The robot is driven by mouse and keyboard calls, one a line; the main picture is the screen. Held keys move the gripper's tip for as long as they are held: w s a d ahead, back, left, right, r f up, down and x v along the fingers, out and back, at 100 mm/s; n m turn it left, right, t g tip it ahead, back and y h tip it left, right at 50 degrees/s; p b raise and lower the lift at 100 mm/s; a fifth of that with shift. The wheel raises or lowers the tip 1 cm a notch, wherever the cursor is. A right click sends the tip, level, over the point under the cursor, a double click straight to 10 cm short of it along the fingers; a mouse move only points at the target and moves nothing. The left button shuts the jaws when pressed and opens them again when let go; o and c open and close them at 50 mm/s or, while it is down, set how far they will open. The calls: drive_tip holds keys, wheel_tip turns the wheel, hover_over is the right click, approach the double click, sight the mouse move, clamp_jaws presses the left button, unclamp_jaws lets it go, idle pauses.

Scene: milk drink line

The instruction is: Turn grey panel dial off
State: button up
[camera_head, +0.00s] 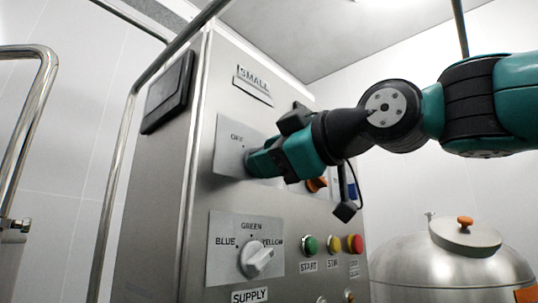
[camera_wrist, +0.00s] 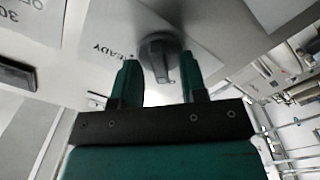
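The grey panel dial (camera_wrist: 158,58) shows in the wrist view as a dark knob on a round base, on a light plate with the word READY beside it. My gripper (camera_wrist: 160,78) is open, with one teal finger on each side of the knob and a visible gap to each. In the head view my gripper (camera_head: 254,163) reaches the upper grey plate (camera_head: 229,150) of the steel cabinet and hides the dial. The start of the word OFF shows at the plate's upper left. The dial's exact setting cannot be told.
Below is a second dial (camera_head: 257,261), marked BLUE, GREEN, YELLOW. Green (camera_head: 309,245), yellow (camera_head: 333,244) and red (camera_head: 354,243) buttons sit right of it. An orange knob (camera_head: 317,184) is close beside my gripper. A metal rail (camera_head: 117,170) runs along the cabinet's left; a steel tank (camera_head: 440,270) stands right.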

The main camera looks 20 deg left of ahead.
drive_tip(key=shift+s+d, duration=0.1)
idle(0.3)
drive_tip(key=b+v, duration=0.4)
drive_tip(key=v, duration=1.3)
drive_tip(key=shift+d, duration=0.1)
drive_tip(key=w+d+f+m+g+h+p, duration=0.15)
drive_tip(key=f+m+h, duration=0.3)
drive_tip(key=f, duration=0.75)
drive_tip(key=w+d+f+m+h+p, duration=0.1)
drive_tip(key=w+d+f+m+h, duration=0.3)
drive_tip(key=f, duration=0.7)
drive_tip(key=s+d+f+m+g+h, duration=0.2)
drive_tip(key=s+f, duration=0.4)
drive_tip(key=f, duration=0.4)
drive_tip(key=s+d+f+m+g+h+p, duration=0.1)
drive_tip(key=s+d+f+m+g+h, duration=0.1)
drive_tip(key=s+d+f+m, duration=0.3)
wheel_tip(320, 180, down, 5)
drive_tip(key=shift+s+r+g, duration=0.1)
drive_tip(key=shift+s+g, duration=0.65)
drive_tip(key=shift+s, duration=0.45)
